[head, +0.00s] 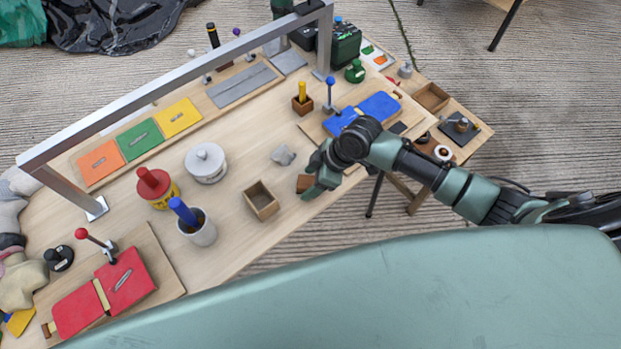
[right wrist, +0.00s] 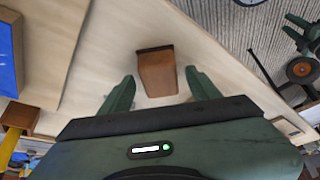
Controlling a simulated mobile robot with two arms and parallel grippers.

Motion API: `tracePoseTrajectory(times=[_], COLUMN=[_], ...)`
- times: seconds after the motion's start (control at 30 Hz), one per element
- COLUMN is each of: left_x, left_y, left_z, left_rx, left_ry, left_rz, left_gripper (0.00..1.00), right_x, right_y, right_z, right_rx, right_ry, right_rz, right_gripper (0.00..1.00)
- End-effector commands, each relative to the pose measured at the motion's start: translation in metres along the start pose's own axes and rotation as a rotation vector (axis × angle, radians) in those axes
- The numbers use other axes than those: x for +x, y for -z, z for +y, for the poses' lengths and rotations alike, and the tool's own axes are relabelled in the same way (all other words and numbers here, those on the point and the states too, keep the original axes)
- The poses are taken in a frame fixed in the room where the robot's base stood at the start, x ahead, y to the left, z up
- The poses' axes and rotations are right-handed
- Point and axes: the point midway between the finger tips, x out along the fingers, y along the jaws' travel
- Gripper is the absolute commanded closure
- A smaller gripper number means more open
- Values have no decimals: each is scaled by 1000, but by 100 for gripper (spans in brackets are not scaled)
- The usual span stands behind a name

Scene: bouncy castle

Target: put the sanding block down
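The sanding block, a small brown wooden block (head: 304,183), sits at the front edge of the light wooden table. My right gripper (head: 315,180) is right beside it in the head view. In the right wrist view the block (right wrist: 157,73) lies between and slightly beyond the green fingertips (right wrist: 160,80). Gaps show between the block and both fingers, so the gripper looks open around it. The block appears to rest on the table top; its underside is hidden.
A small open wooden box (head: 262,201) stands left of the block, and a grey piece (head: 283,155) lies behind it. A blue clamped board (head: 362,112) is at the right. A metal frame (head: 180,82) spans the table. The table's front edge is close.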

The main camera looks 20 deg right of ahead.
Motion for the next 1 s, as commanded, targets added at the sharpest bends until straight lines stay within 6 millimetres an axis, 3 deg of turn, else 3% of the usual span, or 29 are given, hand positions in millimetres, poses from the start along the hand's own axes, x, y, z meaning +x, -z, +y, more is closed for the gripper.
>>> tracePoseTrajectory(times=[0.37, 0.8, 1.0], left_x=[-1, 4, 5], left_y=[0, 0, 0], left_z=[0, 1, 1], left_rx=[1, 3, 3], left_ry=[0, -1, -1], left_rz=[0, 0, 0], left_gripper=[64, 64, 64], right_x=[-9, -96, -118], right_y=[1, 1, 2], right_z=[1, 1, 1], right_rx=[-1, -2, 0], right_ry=[-2, -3, -1], right_rz=[1, -1, 1], right_gripper=[39, 39, 39])
